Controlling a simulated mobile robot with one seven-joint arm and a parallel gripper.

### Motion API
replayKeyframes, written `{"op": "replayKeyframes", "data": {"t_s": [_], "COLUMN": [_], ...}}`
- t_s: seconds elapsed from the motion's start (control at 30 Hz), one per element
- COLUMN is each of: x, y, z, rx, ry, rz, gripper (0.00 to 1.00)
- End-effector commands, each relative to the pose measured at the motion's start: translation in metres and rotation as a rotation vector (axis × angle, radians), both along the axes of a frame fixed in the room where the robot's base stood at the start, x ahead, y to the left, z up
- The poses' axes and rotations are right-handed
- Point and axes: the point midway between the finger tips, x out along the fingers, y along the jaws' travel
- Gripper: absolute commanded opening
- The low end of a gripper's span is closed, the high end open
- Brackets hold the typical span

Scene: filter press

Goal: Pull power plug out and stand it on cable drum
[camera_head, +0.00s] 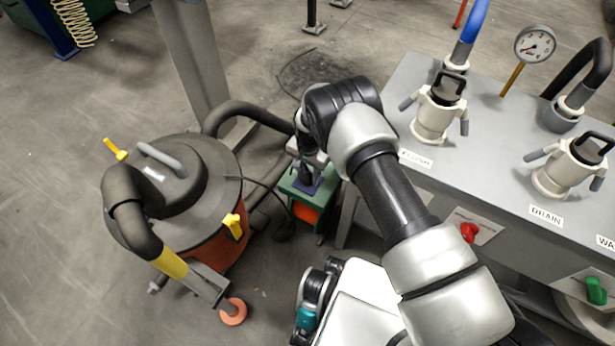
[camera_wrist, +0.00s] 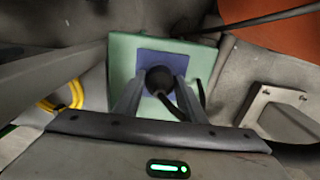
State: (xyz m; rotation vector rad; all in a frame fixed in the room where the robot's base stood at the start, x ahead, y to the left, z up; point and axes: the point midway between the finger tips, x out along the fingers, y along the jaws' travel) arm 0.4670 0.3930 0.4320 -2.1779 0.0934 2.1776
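The cable drum (camera_head: 304,212), a green frame with an orange reel, stands on the floor between the vacuum and the grey bench. Its green top (camera_wrist: 123,70) carries a blue square pad (camera_wrist: 146,60). The black power plug (camera_wrist: 160,80) with its round head and a cable is over the blue pad in the wrist view. I cannot tell whether it touches the pad. My gripper (camera_wrist: 160,91) points down at the pad with one finger on each side of the plug. Whether the fingers press on it is unclear. In the head view my gripper (camera_head: 308,176) hides the plug.
An industrial vacuum (camera_head: 180,195) with a thick black hose (camera_head: 250,111) stands left of the drum. A thin cable runs between them. The grey bench (camera_head: 480,130) with couplings and a gauge (camera_head: 535,44) is at right. Open floor lies at far left.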

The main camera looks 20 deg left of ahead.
Motion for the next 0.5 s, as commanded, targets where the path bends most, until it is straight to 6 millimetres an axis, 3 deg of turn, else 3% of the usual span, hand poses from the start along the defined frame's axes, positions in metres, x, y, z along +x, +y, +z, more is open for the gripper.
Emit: {"op": "replayKeyframes", "data": {"t_s": [0.03, 0.2, 0.5], "x": [0.0000, 0.0000, 0.0001], "y": [0.0000, 0.0001, 0.0003], "z": [0.0000, 0.0000, 0.0051], "rx": [0.000, 0.000, 0.000], "ry": [0.000, 0.000, 0.000], "rz": [0.000, 0.000, 0.000], "gripper": [0.28, 0.00, 0.00]}}
